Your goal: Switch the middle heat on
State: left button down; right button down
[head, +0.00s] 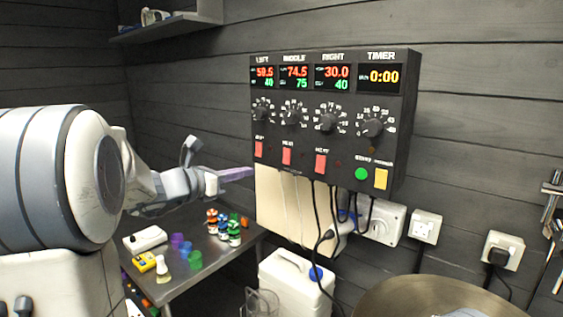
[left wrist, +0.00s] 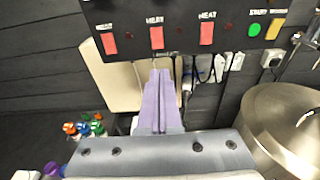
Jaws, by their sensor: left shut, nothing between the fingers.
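The black control panel (head: 330,110) hangs on the dark wall with columns marked LEFT, MIDDLE, RIGHT and TIMER. The middle display (head: 294,77) reads 74.5 over 75. The middle heat switch (head: 286,156) is a red rocker under the middle knob (head: 292,113); it also shows in the left wrist view (left wrist: 156,37). I cannot tell its on or off position. My left gripper (head: 250,172) is shut and empty, left of and below the switches. In the left wrist view its purple fingers (left wrist: 161,75) point up just below the middle switch, apart from it. My right gripper is out of view.
The left heat switch (head: 258,149) and right heat switch (head: 320,163) flank the middle one. Black cables hang below the panel before a beige board (head: 270,200). A metal table (head: 190,262) holds small bottles. A steel vessel (head: 400,292) stands at lower right.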

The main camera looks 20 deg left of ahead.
pick_arm(q)
jog(key=shift+a+r, duration=0.1)
jog(key=shift+a, duration=0.1)
jog(key=p, duration=0.6)
send_near(286, 162)
jog(key=x, duration=0.5)
jog(key=shift+w+r, duration=0.1)
jog(key=shift+r, duration=0.05)
jog(key=shift+p+x, duration=0.3)
jog(key=shift+x, duration=0.55)
